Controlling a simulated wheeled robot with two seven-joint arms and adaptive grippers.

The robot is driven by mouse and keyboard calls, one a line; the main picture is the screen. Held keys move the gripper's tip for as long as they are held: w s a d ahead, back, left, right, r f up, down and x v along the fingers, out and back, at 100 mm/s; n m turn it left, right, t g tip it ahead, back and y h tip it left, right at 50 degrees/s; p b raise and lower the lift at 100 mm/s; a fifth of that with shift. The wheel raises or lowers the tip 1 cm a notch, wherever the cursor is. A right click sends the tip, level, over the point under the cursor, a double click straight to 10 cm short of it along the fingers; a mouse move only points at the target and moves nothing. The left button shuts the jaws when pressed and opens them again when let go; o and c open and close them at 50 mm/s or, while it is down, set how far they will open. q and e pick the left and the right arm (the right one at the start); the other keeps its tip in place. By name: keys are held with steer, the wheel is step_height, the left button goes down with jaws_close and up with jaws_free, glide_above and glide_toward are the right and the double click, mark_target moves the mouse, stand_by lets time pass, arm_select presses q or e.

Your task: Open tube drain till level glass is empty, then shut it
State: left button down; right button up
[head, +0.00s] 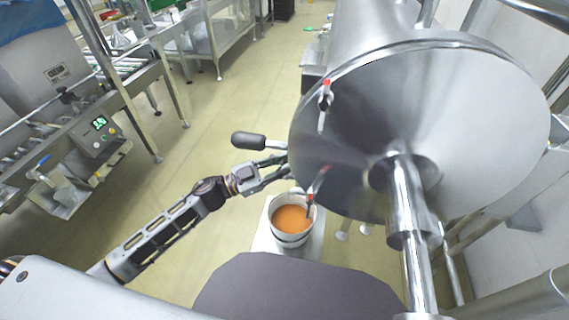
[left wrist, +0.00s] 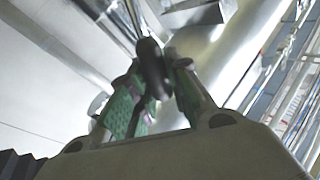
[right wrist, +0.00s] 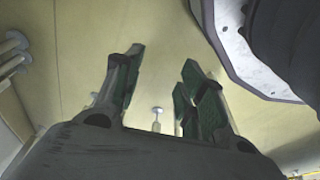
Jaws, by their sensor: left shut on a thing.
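The steel tank (head: 455,110) fills the upper right of the head view. A short upright tube with a red-topped fitting (head: 325,100) is on its face. Lower down, a thin tube with a red fitting (head: 311,198) ends over a white bucket (head: 291,238) holding orange-brown liquid. I cannot make out any level in the glass. My left gripper (head: 281,165) is at the tank's lower left edge. In the left wrist view it is shut on a dark rounded piece (left wrist: 152,68), seemingly a handle. My right gripper (right wrist: 157,80) is open and empty, shown only in the right wrist view.
A black-gripped lever (head: 248,141) sticks out left of the tank, just above my left gripper. The bucket stands on a pale stand (head: 262,238). A conveyor machine (head: 95,125) stands at the left. The floor between is clear.

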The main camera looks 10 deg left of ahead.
steer(key=shift+w+a+r+t+y+b, duration=0.5)
steer(key=shift+a+r+b, duration=0.65)
steer(key=shift+r+b, duration=2.6)
steer(key=shift+w+a+r+t+y+b, duration=0.2)
steer(key=shift+w+a+r+b, duration=0.8)
steer(key=shift+r, duration=4.95)
arm_select(q)
steer(key=s+f+m+g+h+b, duration=0.6)
steer(key=f+m+g+b, duration=0.3)
steer(key=m, duration=1.1)
steer(key=shift+m+g+h+b, duration=0.3)
steer(key=shift+g+h, duration=0.4)
steer(key=shift+g, duration=0.2)
arm_select(e)
steer(key=w+a+f+t+y, duration=0.1)
steer(key=a+f, duration=0.3)
steer(key=f, duration=1.2)
steer(key=shift+a+m+t+y, duration=0.2)
steer(key=shift+m+t+y, duration=0.2)
steer(key=shift+t+y, duration=0.45)
arm_select(q)
steer(key=shift+s+f, duration=0.1)
steer(key=shift+f, duration=0.05)
arm_select(e)
steer(key=shift+w+f, duration=0.1)
steer(key=shift+f, duration=0.05)
arm_select(q)
steer(key=shift+m, duration=0.3)
steer(key=c, duration=1.3)
jaws_free()
